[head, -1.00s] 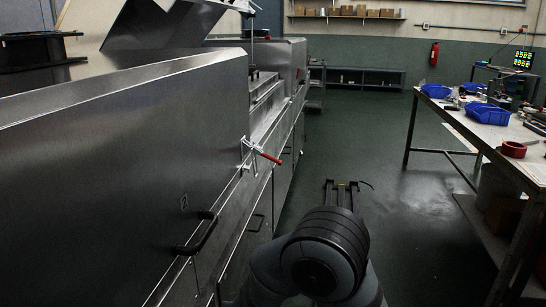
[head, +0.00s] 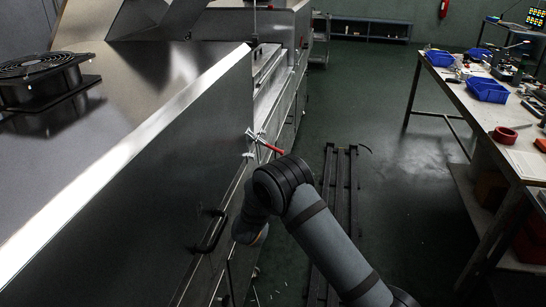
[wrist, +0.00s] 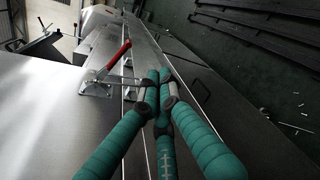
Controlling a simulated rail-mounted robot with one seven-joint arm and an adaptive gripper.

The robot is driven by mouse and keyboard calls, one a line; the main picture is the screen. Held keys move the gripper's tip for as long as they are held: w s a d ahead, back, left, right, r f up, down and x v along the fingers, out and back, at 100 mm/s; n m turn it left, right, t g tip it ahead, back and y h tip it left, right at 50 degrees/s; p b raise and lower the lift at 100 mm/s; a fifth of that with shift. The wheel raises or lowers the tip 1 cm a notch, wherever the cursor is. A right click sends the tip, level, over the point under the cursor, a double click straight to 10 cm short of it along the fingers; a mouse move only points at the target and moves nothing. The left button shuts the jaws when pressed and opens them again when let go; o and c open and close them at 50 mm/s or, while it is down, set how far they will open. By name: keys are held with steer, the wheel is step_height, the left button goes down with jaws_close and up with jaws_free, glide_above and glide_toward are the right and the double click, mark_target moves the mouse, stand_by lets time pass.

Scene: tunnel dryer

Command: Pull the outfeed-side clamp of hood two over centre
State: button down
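Hood two (head: 130,185) is the large steel cover at the left. Its toggle clamp (head: 258,140), with a red handle (head: 272,149), sits at the far end of the hood's lower edge. In the wrist view the clamp (wrist: 95,88) is left of my gripper (wrist: 158,76), its red handle (wrist: 117,57) slanting up and right. The three teal-wrapped fingers converge with their tips together, apart from the red handle and holding nothing visible. In the head view my gripper is hidden by my arm.
A workbench (head: 480,115) with blue bins stands right. Dark floor rails (head: 341,190) run along the aisle, whose floor is otherwise mostly clear.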

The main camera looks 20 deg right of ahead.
mark_target(267, 146)
steer(key=w+r+t, duration=0.1)
steer(key=w+a+r+n, duration=0.1)
steer(key=r, duration=0.1)
steer(key=shift+a+t, duration=0.1)
steer(key=shift+t, duration=0.3)
steer(key=x, duration=0.9)
steer(key=shift+w, duration=0.35)
steer(key=shift+w+f, duration=0.1)
